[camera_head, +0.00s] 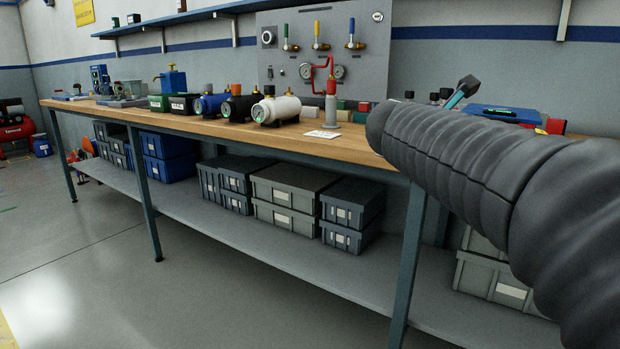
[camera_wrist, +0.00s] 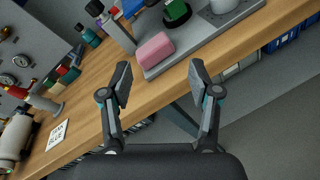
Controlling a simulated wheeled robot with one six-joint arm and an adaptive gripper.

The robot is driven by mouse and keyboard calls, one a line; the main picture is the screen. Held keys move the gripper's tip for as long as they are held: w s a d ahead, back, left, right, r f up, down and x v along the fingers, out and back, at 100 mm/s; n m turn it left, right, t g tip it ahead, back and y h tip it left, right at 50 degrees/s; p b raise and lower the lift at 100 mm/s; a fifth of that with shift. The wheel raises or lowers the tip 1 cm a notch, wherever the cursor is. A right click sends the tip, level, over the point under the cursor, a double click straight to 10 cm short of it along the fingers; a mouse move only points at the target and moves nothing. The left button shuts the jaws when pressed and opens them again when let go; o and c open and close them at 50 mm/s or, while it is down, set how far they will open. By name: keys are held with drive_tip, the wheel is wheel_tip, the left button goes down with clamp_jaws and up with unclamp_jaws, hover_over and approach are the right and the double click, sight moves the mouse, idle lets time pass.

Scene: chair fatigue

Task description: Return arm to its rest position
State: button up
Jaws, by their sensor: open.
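My gripper (camera_wrist: 160,85) is open in the wrist view, with nothing between its two fingers. It is above the front edge of the wooden workbench (camera_wrist: 98,118), and the picture is tilted. A pink block (camera_wrist: 153,50) on a grey tray (camera_wrist: 205,30) lies beyond the fingertips, apart from them. In the head view my dark ribbed arm reaches in from the right over the bench (camera_head: 290,137).
A white cylinder with a gauge (camera_head: 278,109), a blue one (camera_head: 210,104) and a black one (camera_head: 240,106) stand on the bench. A panel with valves and gauges (camera_head: 285,70) rises behind. The floor (camera_head: 200,270) in front is clear.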

drive_tip(key=s+a+f+m+g+y, duration=0.25)
drive_tip(key=s+f+m, duration=0.3)
drive_tip(key=f, duration=0.35)
drive_tip(key=s+a+f+m+g+y, duration=0.1)
drive_tip(key=s+f+m+g+y, duration=0.15)
drive_tip(key=s+f+m, duration=0.55)
drive_tip(key=s+a+f+m+y, duration=0.3)
drive_tip(key=s+f+m, duration=0.1)
drive_tip(key=s+f, duration=0.2)
drive_tip(key=s+a+f+m+g+y, duration=0.1)
drive_tip(key=s+a+f+m+y, duration=0.2)
drive_tip(key=s+f, duration=0.4)
drive_tip(key=shift+s+a+m, duration=0.35)
drive_tip(key=shift+s+a, duration=0.25)
drive_tip(key=shift+s, duration=0.65)
